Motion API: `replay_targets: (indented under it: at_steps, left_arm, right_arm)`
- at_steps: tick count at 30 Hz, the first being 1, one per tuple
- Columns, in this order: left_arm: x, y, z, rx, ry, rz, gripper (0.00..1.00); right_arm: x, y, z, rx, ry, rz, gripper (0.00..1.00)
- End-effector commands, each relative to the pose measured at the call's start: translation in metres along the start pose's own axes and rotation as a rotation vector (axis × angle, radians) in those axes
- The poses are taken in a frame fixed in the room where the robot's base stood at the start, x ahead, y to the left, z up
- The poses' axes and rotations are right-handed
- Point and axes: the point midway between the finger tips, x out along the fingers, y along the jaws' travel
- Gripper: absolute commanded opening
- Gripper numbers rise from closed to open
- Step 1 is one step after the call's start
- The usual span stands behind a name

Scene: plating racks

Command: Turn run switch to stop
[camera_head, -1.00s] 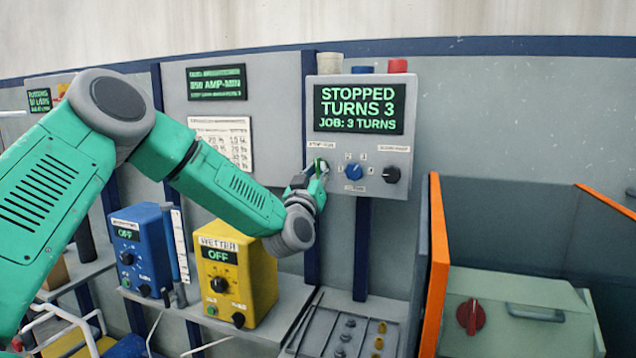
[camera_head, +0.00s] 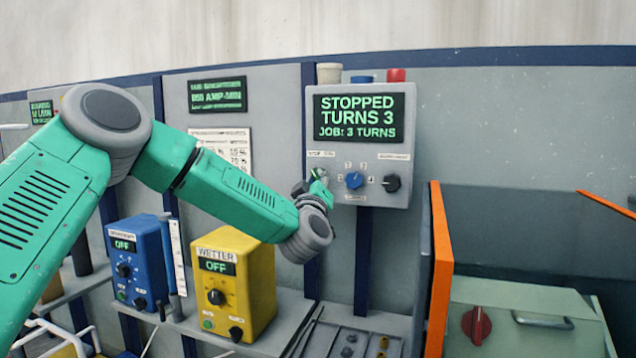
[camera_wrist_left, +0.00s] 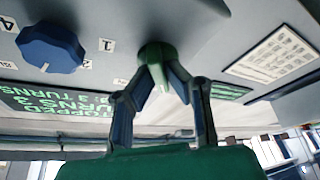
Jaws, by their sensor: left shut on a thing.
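The grey control box (camera_head: 322,155) hangs on the back wall, and its display (camera_head: 358,116) reads STOPPED, TURNS 3, JOB: 3 TURNS. The run switch is a green knob at the box's lower left; it shows in the left wrist view (camera_wrist_left: 154,51). My left gripper (camera_head: 318,184) is at this knob, its two fingers (camera_wrist_left: 162,78) shut on it. In the head view the gripper mostly hides the knob. A blue knob (camera_head: 354,180) and a black knob (camera_head: 391,183) sit to its right. My right gripper is not in view.
A yellow WETTER box (camera_head: 255,277) and a blue box (camera_head: 146,257), both showing OFF, stand on the shelf below my left arm. An orange-edged panel (camera_head: 437,270) and a cabinet with a red knob (camera_head: 476,323) are at the right.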

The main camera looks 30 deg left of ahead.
Motion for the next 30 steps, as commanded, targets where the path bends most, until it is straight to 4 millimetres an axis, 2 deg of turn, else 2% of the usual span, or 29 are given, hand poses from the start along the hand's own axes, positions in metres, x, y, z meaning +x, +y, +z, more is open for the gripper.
replay_targets:
  at_steps: [1, 7, 9, 10, 18, 22, 26, 30]
  left_arm:
    - [-0.002, -0.005, 0.005, 0.002, -0.012, -0.008, 0.00]
    - [-0.003, -0.005, 0.005, 0.002, -0.012, -0.007, 0.00]
    - [-0.003, -0.005, 0.005, 0.003, -0.012, -0.008, 0.29]
    - [-0.002, -0.005, 0.005, 0.003, -0.012, -0.007, 0.31]
    - [-0.001, -0.002, 0.002, 0.001, -0.005, -0.003, 0.31]
    - [-0.008, -0.001, 0.002, 0.001, -0.005, -0.001, 0.31]
    - [-0.028, -0.001, 0.003, 0.001, -0.008, -0.001, 0.31]
    - [-0.059, -0.002, 0.003, 0.001, -0.009, -0.001, 0.31]
  right_arm:
    - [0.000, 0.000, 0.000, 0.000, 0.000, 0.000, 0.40]
    - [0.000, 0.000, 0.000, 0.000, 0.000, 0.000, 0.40]
    - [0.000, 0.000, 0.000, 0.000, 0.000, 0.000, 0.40]
    - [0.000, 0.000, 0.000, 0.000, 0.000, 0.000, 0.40]
    - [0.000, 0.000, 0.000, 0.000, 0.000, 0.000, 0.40]
    - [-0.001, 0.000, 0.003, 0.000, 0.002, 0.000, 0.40]
    - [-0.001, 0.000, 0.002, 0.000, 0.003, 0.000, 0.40]
    - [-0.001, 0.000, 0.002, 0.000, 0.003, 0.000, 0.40]
